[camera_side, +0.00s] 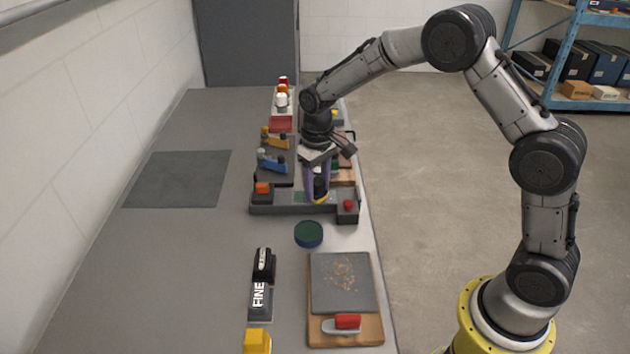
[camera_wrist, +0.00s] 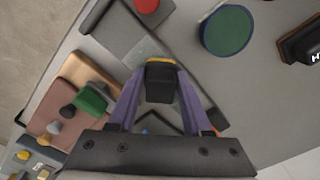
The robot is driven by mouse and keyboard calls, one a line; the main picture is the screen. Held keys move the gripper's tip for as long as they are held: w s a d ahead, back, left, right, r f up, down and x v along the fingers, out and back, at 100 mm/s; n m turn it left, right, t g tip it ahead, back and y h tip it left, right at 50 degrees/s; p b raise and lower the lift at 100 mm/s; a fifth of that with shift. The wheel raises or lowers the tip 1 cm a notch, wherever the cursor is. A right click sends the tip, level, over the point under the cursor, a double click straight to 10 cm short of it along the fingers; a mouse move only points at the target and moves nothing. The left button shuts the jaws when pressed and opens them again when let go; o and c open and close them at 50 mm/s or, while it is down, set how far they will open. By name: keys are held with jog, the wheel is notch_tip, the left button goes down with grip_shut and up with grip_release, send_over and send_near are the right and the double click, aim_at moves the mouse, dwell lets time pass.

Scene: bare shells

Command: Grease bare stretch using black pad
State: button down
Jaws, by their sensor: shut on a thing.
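My gripper (camera_side: 318,192) has purple fingers closed on a black pad with a yellow edge; the black pad (camera_wrist: 160,84) shows between the fingertips in the wrist view. My gripper is over a long dark grey fixture (camera_side: 270,208) with an orange block at its left end and a red knob at its right end. A pale greenish stretch (camera_side: 300,197) shows on the fixture beside the pad; it also shows in the wrist view (camera_wrist: 146,50). I cannot tell whether the pad touches the fixture. My fingers hide part of it.
A round blue tin with a green top (camera_side: 308,233) stands in front of the fixture. A black block marked FINE (camera_side: 261,285) and a speckled grey plate (camera_side: 342,300) on a wooden board are nearer. Blue and yellow tools (camera_side: 272,162) stand behind. The left bench is largely clear.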

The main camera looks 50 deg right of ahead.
jog(key=shift+s+a, duration=0.65)
jog(key=shift+s+d, duration=0.55)
jog(key=shift+d, duration=0.05)
jog(key=w+d, duration=0.2)
jog(key=w, duration=0.1)
jog(key=shift+d, duration=0.35)
notch_tip(320, 180, up, 8)
jog(key=shift+r, duration=0.1)
